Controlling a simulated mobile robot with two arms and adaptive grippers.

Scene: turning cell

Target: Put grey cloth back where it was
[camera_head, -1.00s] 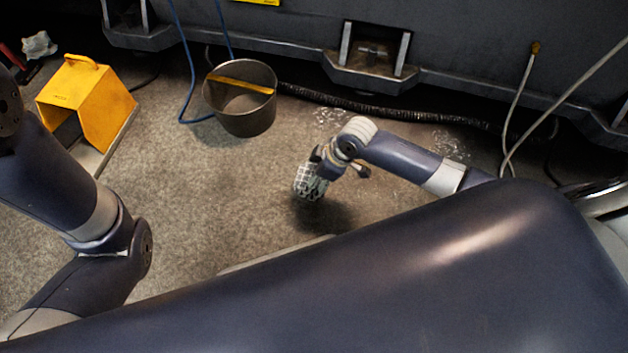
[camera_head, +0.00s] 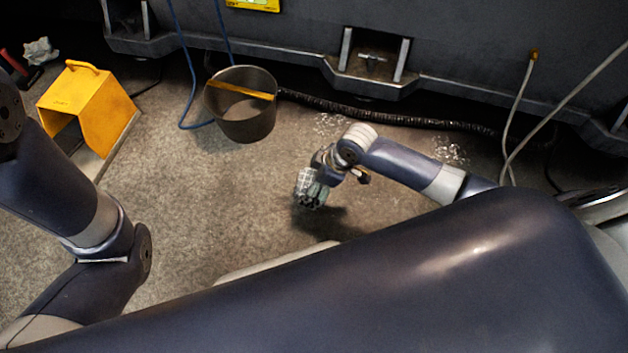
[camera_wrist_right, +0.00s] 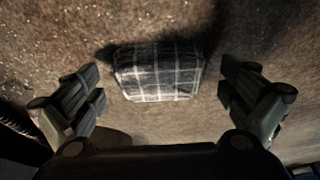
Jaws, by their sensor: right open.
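The grey cloth (camera_wrist_right: 158,72) is a small dark grey bundle with a light check pattern. In the right wrist view it sits on the floor between the spread fingers of my right gripper (camera_wrist_right: 160,88), with a gap on each side. In the head view the cloth (camera_head: 305,181) shows as a pale checked patch, partly covered by my right gripper (camera_head: 316,193), which is low over the floor and points down. My right gripper is open and empty. My left arm is at the left of the head view, but its gripper is out of view.
A round metal bin (camera_head: 243,118) with a yellow strip stands up and left of the cloth. A yellow box-like guard (camera_head: 97,105) is further left. A black ribbed hose (camera_head: 390,117) runs along the machine base (camera_head: 450,88). Floor left of the cloth is clear.

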